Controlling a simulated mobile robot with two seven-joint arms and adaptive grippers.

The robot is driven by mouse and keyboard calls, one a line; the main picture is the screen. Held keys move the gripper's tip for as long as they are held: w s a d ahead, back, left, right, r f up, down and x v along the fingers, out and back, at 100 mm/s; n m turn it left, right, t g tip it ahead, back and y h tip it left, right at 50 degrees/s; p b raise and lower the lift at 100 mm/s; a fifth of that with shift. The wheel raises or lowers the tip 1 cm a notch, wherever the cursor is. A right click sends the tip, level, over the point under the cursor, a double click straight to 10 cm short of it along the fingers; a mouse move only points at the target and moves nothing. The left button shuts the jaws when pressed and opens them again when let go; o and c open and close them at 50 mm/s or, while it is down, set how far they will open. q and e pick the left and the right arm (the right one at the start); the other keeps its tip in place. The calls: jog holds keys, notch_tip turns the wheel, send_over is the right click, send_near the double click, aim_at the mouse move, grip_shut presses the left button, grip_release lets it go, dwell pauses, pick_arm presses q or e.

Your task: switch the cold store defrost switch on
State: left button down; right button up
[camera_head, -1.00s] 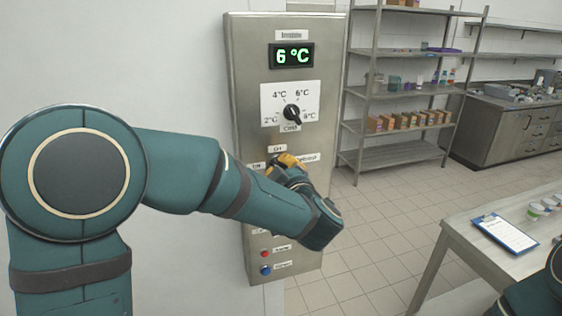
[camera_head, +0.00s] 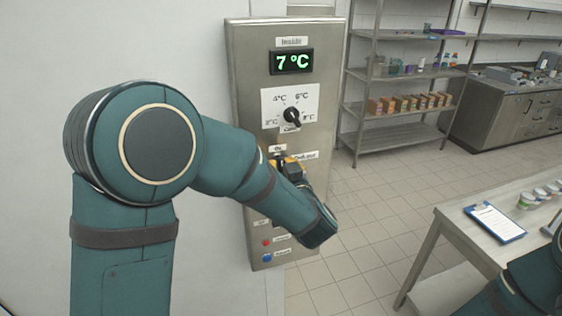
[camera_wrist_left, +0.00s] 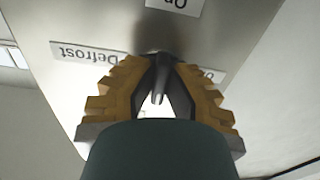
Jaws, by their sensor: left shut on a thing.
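The steel cold store panel (camera_head: 240,60) stands against the wall. My left gripper (camera_head: 285,162) is at its middle, below the dial, and my forearm and wrist hide part of the panel. In the left wrist view the yellow-padded fingers (camera_wrist_left: 158,66) are shut on the dark defrost switch lever (camera_wrist_left: 158,88). The Defrost label (camera_wrist_left: 88,55) is upside down beside them, and an On label (camera_wrist_left: 178,4) is at the top edge. Whether the switch is on is hard to tell. My right gripper is out of view; only part of that arm shows at lower right.
Above the switch are a green display (camera_head: 292,62) reading 7 °C and a black dial (camera_head: 292,116). Red (camera_head: 266,243) and blue (camera_head: 266,258) buttons sit lower down. A table with a clipboard (camera_head: 495,222) stands at right. Shelving (camera_head: 400,72) is behind, with clear floor between.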

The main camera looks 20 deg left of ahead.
pick_arm(q)
jog(key=shift+r+m, duration=0.15)
jog(key=shift+m, duration=0.15)
jog(key=c, duration=1)
grip_release()
jog(key=v, duration=1.2)
